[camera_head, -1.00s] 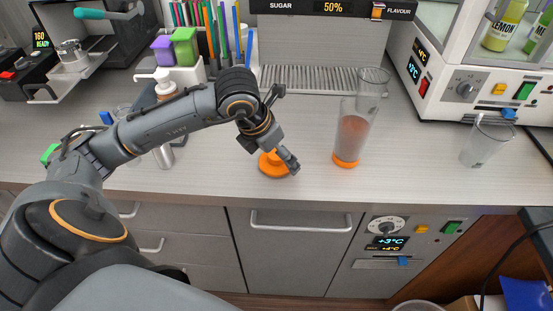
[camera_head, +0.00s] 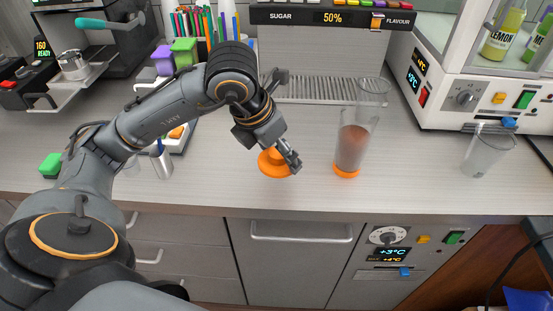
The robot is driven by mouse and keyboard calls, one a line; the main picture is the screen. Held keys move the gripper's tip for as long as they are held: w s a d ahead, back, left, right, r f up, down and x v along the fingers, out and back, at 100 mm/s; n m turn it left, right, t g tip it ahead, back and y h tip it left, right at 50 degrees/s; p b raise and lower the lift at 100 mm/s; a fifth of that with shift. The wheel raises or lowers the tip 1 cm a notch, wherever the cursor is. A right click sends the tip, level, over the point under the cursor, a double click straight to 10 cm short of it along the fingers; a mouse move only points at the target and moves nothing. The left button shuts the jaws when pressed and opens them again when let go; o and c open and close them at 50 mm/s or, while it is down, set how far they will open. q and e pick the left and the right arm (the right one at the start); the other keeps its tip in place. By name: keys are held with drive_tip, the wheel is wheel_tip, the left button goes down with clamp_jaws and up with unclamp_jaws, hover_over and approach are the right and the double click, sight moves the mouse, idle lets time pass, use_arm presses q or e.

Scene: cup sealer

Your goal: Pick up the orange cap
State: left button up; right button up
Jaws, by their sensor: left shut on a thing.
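The orange cap (camera_head: 268,169) is a round disc with a raised middle on the light counter, left of a tall clear cup. My left gripper (camera_head: 291,165) reaches down over it from the left and is shut on its raised part. The fingers hide part of the cap. I cannot tell whether the cap touches the counter. My right gripper is not in view.
A clear cup (camera_head: 353,141) with brown content stands on an orange base (camera_head: 346,172) close to the right. Another clear cup (camera_head: 487,150) stands farther right by the white machine (camera_head: 455,85). The counter (camera_head: 420,175) between them is clear.

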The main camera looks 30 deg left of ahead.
use_arm(q)
drive_tip(key=s+d+r+b, duration=0.3)
drive_tip(key=s+d+r, duration=0.3)
drive_tip(key=s+d, duration=0.1)
drive_tip(key=shift+s, duration=0.6)
